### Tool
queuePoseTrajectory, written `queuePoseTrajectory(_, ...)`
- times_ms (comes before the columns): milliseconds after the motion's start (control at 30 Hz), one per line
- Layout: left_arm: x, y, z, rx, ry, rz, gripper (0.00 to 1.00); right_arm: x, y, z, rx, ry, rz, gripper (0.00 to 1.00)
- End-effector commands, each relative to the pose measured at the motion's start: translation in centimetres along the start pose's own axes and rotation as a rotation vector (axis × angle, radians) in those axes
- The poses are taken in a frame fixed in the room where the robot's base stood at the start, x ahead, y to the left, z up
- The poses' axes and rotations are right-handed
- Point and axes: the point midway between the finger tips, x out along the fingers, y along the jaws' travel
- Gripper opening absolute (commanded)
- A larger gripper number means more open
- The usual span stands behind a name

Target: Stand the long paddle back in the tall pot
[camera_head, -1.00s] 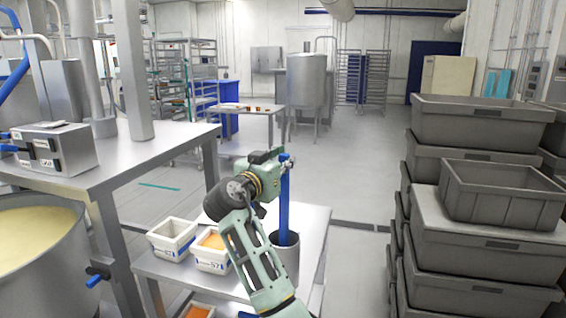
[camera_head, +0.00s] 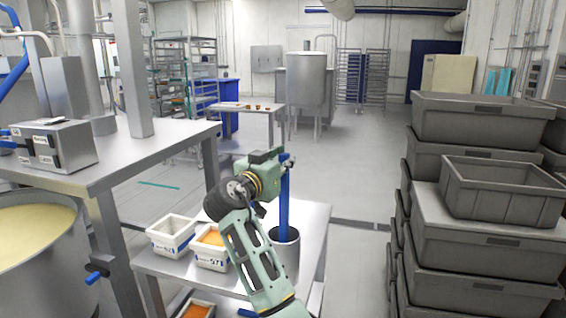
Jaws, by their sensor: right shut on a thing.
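The long blue paddle (camera_head: 284,205) stands upright, its lower end inside the tall grey metal pot (camera_head: 287,262). The pot stands on the small steel table (camera_head: 316,222); my right arm covers part of its left side. My right gripper (camera_head: 286,163) is shut on the upper part of the paddle, well above the pot's rim. The paddle's bottom end is hidden in the pot, so I cannot tell if it touches the floor of it. My left gripper does not show.
Two white tubs, one (camera_head: 172,236) beside another with orange contents (camera_head: 212,240), stand left of the pot. Stacked grey crates (camera_head: 480,192) rise at right. A large vat (camera_head: 40,240) and a steel bench (camera_head: 130,150) are at left. Floor between is clear.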

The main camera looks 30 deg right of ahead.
Motion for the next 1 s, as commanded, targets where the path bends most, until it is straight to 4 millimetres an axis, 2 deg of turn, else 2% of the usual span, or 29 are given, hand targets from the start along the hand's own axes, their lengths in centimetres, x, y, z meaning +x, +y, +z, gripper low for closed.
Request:
queuePoseTrajectory(700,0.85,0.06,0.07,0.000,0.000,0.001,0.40,0.00,0.01,0.86,0.001,0.002,0.000,0.00)
queuePoseTrajectory(733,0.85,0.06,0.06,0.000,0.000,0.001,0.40,0.00,0.01,0.86,0.001,0.002,0.000,0.19)
queuePoseTrajectory(1000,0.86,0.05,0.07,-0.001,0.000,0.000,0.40,0.00,0.01,0.89,0.000,0.001,0.000,0.40)
